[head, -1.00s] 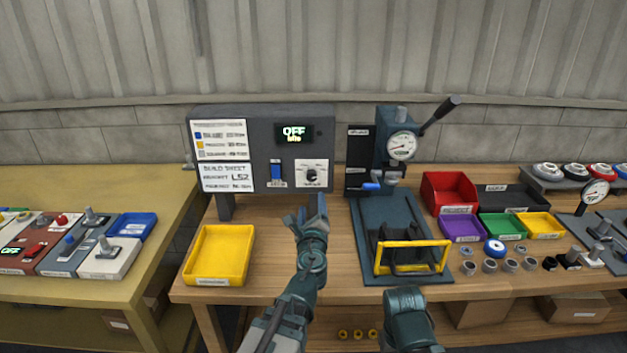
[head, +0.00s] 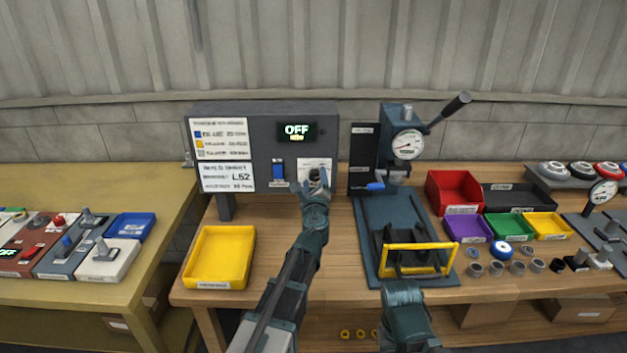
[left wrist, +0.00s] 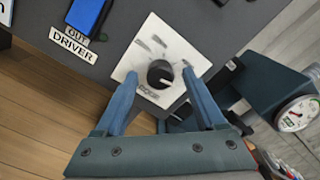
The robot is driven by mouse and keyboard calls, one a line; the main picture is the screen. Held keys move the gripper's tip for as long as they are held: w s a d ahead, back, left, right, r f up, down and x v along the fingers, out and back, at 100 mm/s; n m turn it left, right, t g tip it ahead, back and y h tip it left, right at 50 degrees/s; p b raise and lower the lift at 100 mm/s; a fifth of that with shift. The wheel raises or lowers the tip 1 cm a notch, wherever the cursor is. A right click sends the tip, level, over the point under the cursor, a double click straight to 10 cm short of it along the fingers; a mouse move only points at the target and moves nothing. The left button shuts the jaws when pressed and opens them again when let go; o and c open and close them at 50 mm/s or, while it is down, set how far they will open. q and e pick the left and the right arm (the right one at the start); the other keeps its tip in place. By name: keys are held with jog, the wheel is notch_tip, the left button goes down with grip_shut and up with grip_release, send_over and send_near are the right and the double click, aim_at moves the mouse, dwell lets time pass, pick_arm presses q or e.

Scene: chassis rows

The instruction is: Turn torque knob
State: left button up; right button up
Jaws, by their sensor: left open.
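The torque knob is a black round knob (left wrist: 160,74) on a white square plate (left wrist: 148,47) on the front of the dark grey control box (head: 262,125). My left gripper (head: 317,183) is in front of the plate and covers part of the knob in the head view. In the left wrist view the two blue fingers (left wrist: 160,82) are open, one on each side of the knob. I cannot tell whether they touch it. The display (head: 296,132) reads OFF with a smaller word below. My right arm (head: 404,310) shows at the bottom; its fingers cannot be made out.
A blue switch (head: 278,171) sits left of the knob plate. A press with a dial gauge (head: 407,144) and lever stands to the right. A yellow tray (head: 219,257) lies below the box. Coloured bins, such as a red one (head: 453,191), stand further right.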

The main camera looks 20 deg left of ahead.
pick_arm(q)
grip_shut()
dwell(0.3)
jog(key=n, duration=0.4)
jog(key=shift+n, duration=0.4)
jog(key=n, duration=0.5)
jog(key=shift+s, duration=0.1)
jog(key=n, duration=0.9)
jog(key=shift+n, duration=0.4)
